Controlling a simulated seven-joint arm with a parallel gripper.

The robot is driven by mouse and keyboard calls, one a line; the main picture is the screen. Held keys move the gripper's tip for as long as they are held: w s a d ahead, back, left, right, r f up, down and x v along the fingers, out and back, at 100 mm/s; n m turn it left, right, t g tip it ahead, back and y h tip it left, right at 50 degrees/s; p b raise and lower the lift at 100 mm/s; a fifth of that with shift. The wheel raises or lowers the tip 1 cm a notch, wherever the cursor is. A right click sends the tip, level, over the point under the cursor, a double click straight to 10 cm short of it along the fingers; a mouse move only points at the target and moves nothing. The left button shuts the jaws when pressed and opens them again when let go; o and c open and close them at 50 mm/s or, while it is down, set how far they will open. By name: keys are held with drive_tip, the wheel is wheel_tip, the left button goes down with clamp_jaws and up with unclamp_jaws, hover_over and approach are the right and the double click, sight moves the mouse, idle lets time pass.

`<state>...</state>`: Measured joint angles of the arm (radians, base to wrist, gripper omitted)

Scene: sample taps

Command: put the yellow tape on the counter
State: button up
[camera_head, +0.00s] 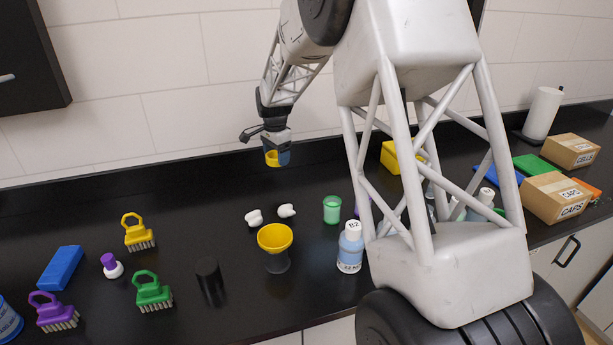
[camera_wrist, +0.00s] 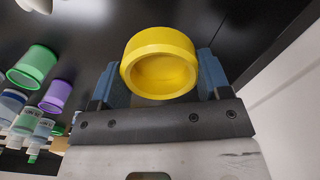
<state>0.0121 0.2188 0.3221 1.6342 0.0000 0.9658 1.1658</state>
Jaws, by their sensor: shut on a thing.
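The yellow tape (camera_wrist: 160,47) is a short ring that fills the gap between the two blue finger pads in the wrist view. My gripper (camera_wrist: 160,80) is shut on it. In the head view my gripper (camera_head: 277,158) hangs above the back part of the black counter (camera_head: 200,175), close to the wall, with the yellow tape (camera_head: 271,158) between its fingers. The tape appears held above the counter surface; the exact height is hard to tell.
A yellow funnel (camera_head: 275,238), white lumps (camera_head: 287,211), a green cup (camera_head: 332,209) and a bottle (camera_head: 350,247) stand in front. Brushes (camera_head: 139,232) are left; boxes (camera_head: 555,196) right. My arm hides part of the right side. The back left counter is clear.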

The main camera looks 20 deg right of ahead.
hover_over(278, 186)
drive_tip(key=shift+d+f, duration=0.1)
drive_tip(key=shift+f, duration=2.85)
drive_tip(key=shift+f, duration=0.1)
drive_tip(key=shift+f, duration=1.75)
drive_tip(key=shift+f, duration=0.15)
drive_tip(key=o, duration=0.9)
wheel_tip(278, 186, up, 12)
drive_tip(key=shift+r, duration=0.15)
